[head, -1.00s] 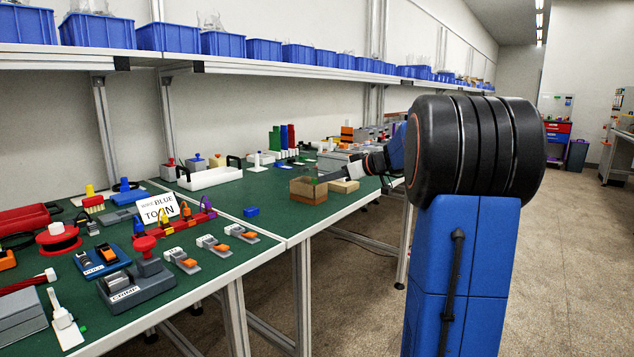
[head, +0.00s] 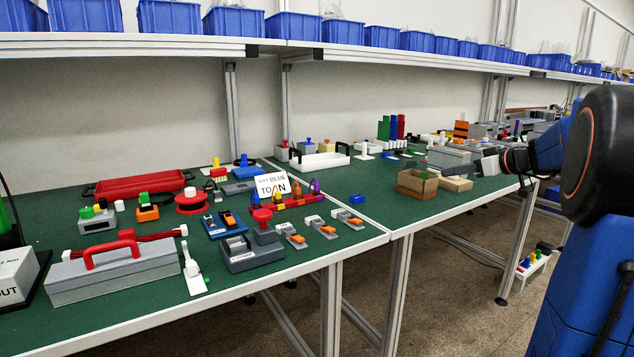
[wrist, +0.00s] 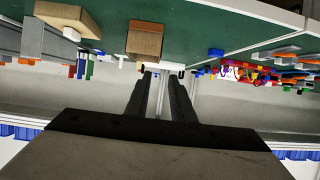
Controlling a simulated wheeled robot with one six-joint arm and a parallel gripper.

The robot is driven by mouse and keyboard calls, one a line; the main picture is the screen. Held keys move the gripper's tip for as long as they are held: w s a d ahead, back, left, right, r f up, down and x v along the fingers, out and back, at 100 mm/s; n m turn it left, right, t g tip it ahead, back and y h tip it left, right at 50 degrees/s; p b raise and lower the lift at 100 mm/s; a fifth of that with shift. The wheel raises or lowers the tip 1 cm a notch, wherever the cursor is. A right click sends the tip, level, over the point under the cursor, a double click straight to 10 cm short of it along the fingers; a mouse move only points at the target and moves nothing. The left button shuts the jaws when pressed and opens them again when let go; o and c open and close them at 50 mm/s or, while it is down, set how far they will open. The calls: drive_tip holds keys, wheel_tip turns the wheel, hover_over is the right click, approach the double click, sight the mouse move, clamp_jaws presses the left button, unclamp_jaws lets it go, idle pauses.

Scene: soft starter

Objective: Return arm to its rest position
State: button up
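My arm reaches in from the right of the head view, level above the green workbench (head: 345,235). My gripper (head: 478,166) is at its left end, behind and right of an open brown box (head: 417,183) and near a tan block (head: 456,184). In the wrist view my gripper (wrist: 161,74) shows two dark fingers with a narrow gap between them and nothing held. The brown box (wrist: 145,40) and the tan block (wrist: 68,18) appear upside down beyond the fingertips. Whether the gripper touches the grey items behind it cannot be told.
A shelf with blue bins (head: 293,27) runs above the bench. A grey toolbox (head: 115,272), a red tray (head: 139,184) and a white tray (head: 319,161) stand on the bench with several small parts. Open floor (head: 440,310) lies in front.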

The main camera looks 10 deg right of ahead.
drive_tip(key=s+a+f+m+g, duration=0.1)
drive_tip(key=s+a+f+g, duration=0.15)
drive_tip(key=s+a, duration=0.4)
drive_tip(key=s+a+f+g, duration=0.1)
drive_tip(key=s+a+f, duration=0.3)
drive_tip(key=a, duration=0.6)
drive_tip(key=s+a+f+m+g, duration=0.1)
drive_tip(key=s+a+f+g, duration=0.15)
drive_tip(key=s+a, duration=0.45)
drive_tip(key=s+a+f+m+h, duration=0.1)
drive_tip(key=s+a+f+h, duration=0.1)
drive_tip(key=s+f, duration=0.4)
drive_tip(key=s+a+f+m+g+h, duration=0.1)
drive_tip(key=s+a+f+h, duration=0.2)
drive_tip(key=s+f, duration=0.4)
drive_tip(key=s, duration=0.7)
drive_tip(key=shift+s+a+g, duration=0.15)
drive_tip(key=shift+s+g, duration=0.05)
drive_tip(key=shift+g, duration=0.1)
